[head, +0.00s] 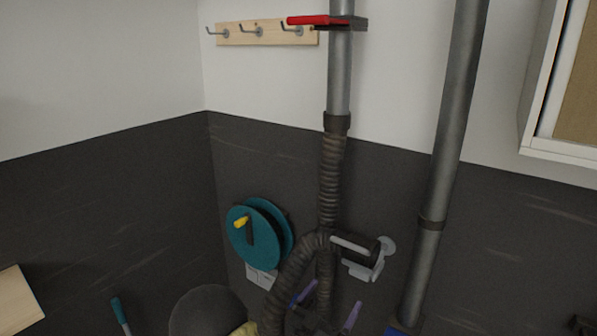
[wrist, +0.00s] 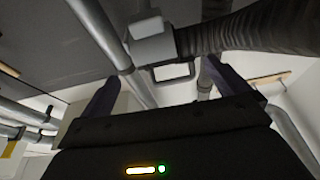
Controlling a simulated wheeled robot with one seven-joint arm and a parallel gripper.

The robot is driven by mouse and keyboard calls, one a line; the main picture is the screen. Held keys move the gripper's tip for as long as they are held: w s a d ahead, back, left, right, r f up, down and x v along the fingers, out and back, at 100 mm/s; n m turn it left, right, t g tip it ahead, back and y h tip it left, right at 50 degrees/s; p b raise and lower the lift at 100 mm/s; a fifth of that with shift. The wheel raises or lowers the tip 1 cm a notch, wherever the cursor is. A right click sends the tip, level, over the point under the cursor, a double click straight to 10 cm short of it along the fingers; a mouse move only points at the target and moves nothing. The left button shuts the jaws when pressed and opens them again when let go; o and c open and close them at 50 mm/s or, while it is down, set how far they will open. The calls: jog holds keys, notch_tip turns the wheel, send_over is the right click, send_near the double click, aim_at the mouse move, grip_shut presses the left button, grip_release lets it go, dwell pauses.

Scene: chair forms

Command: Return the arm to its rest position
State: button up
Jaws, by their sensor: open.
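In the wrist view my gripper (wrist: 160,72) is also open, with one dark finger on each side. A ribbed dark hose (head: 330,185) comes down the wall just above and beside it. A light grey bracket or fitting with a loop (head: 378,262) is near the fingers. In the wrist view the grey fitting (wrist: 152,45) and hose (wrist: 250,30) appear beyond the fingertips; I cannot tell the exact gap. Most of my arm is out of sight.
A teal reel (head: 253,240) hangs left of the hose. A grey pipe (head: 440,165) runs down the wall on the right. A dark rounded shape (head: 203,312) is at the bottom. A hook rack (head: 265,33) and a red-handled valve (head: 315,20) are high up.

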jog(key=w+d+f+g+y, duration=0.2)
jog(key=d+f+g+y, duration=0.25)
jog(key=g+y, duration=0.2)
jog(key=s+d+r+n+g+y, duration=0.1)
jog(key=s+r+n+g+y, duration=0.1)
jog(key=s, duration=0.8)
jog(key=s+d+r+n+g+y, duration=0.1)
jog(key=s+n+g+y, duration=0.3)
jog(key=s, duration=0.6)
jog(key=shift+d+r+n+g, duration=0.35)
jog(key=shift+r+n+g, duration=0.4)
jog(key=shift+g, duration=0.4)
